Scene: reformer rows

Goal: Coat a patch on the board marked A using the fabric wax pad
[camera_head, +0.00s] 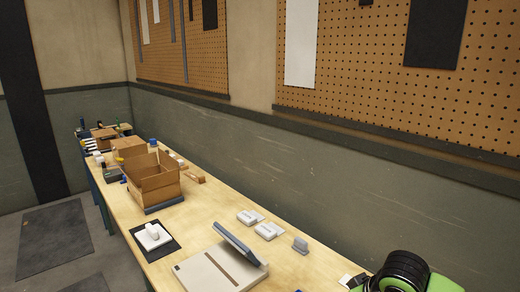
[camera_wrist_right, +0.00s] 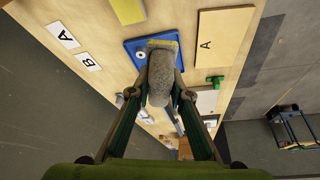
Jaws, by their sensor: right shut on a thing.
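The grey fabric wax pad (camera_wrist_right: 161,82) is between the fingers of my right gripper (camera_wrist_right: 159,92) in the right wrist view. The gripper is shut on it. A yellowish strip shows at the pad's far end. Behind the pad is a blue tray (camera_wrist_right: 134,48) on the wooden bench; whether the pad touches it I cannot tell. The tan board marked A (camera_wrist_right: 214,55) lies to the right of the tray, apart from the pad. My left gripper is in neither view.
Label cards A (camera_wrist_right: 62,34) and B (camera_wrist_right: 87,61) lie on the bench. A yellow board (camera_wrist_right: 127,10) is at the top edge. A small green item (camera_wrist_right: 215,79) is beside board A. In the head view, a cardboard box (camera_head: 153,184) and white block (camera_head: 152,237) stand on the bench.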

